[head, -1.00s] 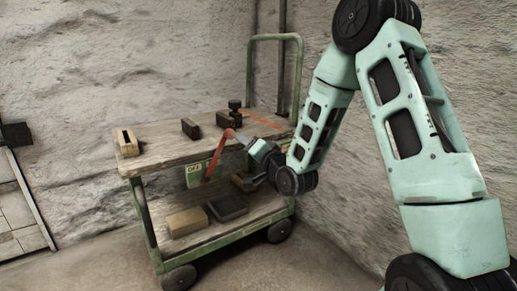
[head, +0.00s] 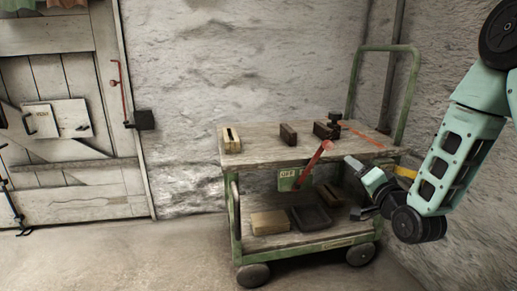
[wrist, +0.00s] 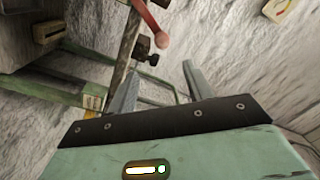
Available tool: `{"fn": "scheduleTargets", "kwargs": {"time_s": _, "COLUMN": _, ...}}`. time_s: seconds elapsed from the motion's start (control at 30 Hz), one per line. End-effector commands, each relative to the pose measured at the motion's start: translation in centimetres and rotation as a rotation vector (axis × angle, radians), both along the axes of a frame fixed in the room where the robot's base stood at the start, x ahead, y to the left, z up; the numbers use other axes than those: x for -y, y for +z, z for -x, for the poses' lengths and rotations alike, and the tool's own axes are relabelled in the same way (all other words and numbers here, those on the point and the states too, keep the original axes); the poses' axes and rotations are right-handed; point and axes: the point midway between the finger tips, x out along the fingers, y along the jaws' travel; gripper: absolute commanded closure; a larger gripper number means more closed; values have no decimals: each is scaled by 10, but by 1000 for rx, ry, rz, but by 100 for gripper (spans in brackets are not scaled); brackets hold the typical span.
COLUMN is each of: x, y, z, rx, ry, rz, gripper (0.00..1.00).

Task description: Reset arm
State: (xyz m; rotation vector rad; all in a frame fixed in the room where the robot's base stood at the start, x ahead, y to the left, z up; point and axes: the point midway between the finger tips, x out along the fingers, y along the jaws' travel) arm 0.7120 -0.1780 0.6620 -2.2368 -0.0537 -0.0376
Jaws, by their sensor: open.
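My gripper (head: 350,161) is open and empty at the right side of the cart, just right of a red lever. In the wrist view its two fingers (wrist: 159,84) are spread with nothing between them. The red lever (head: 312,166) with a round knob tilts up to the right at the cart's front, beside a green OFF sign (head: 288,176). The lever's knob (wrist: 162,40) also shows in the wrist view, beyond the fingers and apart from them. My arm is bent down from the upper right.
The green cart's wooden top (head: 262,152) bears a pale slotted block (head: 231,140) and dark blocks (head: 288,134). Its lower shelf holds a tan block (head: 270,222) and a dark tray (head: 311,217). A plank door (head: 80,190) stands left. Floor at front left is clear.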

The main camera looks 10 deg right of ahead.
Motion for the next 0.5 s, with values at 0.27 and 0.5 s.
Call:
{"fn": "scheduleTargets", "kwargs": {"time_s": 0.27, "x": -76, "y": -14, "z": 0, "rx": -237, "ry": 154, "rz": 185, "gripper": 49}}
{"fn": "scheduleTargets", "kwargs": {"time_s": 0.5, "x": -170, "y": -37, "z": 53, "rx": -571, "ry": 416, "rz": 496, "gripper": 49}}
